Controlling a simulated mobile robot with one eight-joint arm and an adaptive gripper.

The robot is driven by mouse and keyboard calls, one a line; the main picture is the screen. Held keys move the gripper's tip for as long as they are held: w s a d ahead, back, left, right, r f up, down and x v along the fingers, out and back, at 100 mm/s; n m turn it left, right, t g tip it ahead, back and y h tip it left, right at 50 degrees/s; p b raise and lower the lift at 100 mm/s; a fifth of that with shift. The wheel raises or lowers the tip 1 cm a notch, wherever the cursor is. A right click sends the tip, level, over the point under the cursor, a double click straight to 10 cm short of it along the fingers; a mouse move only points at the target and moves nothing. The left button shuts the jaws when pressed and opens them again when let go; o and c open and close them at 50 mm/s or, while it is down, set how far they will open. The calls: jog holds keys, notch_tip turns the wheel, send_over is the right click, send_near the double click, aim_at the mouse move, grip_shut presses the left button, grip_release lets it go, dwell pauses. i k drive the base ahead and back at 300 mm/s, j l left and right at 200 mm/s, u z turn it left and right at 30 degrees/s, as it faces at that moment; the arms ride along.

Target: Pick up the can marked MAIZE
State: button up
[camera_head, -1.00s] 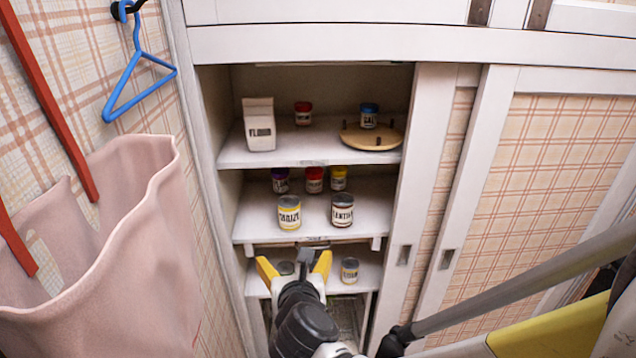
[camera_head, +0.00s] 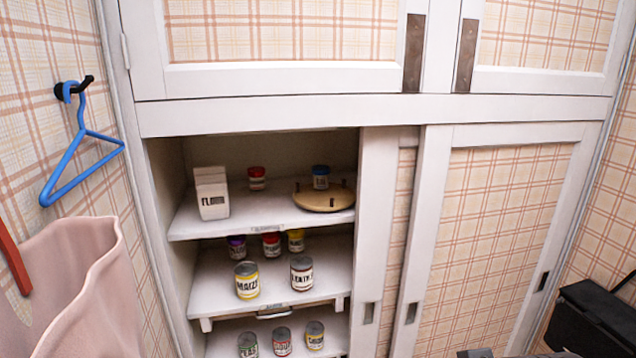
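The can marked MAIZE (camera_head: 247,284) stands upright at the front left of the middle shelf (camera_head: 215,285). It has a pale label with yellow bands and a grey lid. Just right of it, apart from it, stands a similar can (camera_head: 301,274) with dark bands, whose label is partly readable as LENT. My gripper is not in view. A small dark piece shows at the bottom edge, and I cannot tell what it is.
Small jars (camera_head: 271,245) stand behind the two cans. The shelf above (camera_head: 235,219) holds a white carton (camera_head: 211,193) and a round wooden board (camera_head: 318,199). Several cans (camera_head: 282,342) stand on the lower shelf. A sliding door (camera_head: 375,230) bounds the opening's right side.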

aim_at(248, 286)
jog(key=i+j+u, duration=0.2)
jog(key=u, duration=0.2)
jog(key=i+j+u, duration=0.1)
jog(key=i+u, duration=0.15)
jog(key=u, duration=0.2)
jog(key=i+u, duration=0.25)
jog(key=u, duration=0.15)
jog(key=i+u, duration=0.25)
jog(key=u, duration=0.2)
